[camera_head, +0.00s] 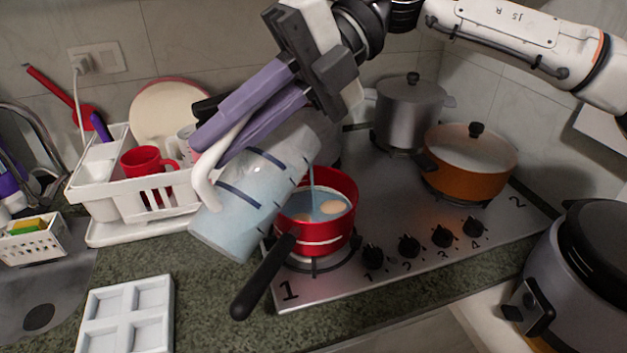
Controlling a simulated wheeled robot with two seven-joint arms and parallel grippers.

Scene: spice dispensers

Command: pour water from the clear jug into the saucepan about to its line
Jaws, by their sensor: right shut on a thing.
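The clear jug (246,196) has dark level bands and a white handle (207,178). It is tilted with its mouth toward the upper right and holds bluish water. My right gripper (219,146), with purple fingers, is shut on the jug's handle. A thin stream of water (312,177) falls from the jug's mouth into the red saucepan (325,237). The saucepan stands upright on the front left burner, its black handle toward the lower left. Water and a pale round thing show inside it. A light line runs around the saucepan; I cannot tell the level against it. My left gripper is not in view.
A grey pot (408,112) and an orange lidded pan (470,165) stand on the stove (420,215). A white dish rack (100,205) with a red mug is at left. A white divided tray (125,318) lies in front. A dark cooker (575,290) is at right.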

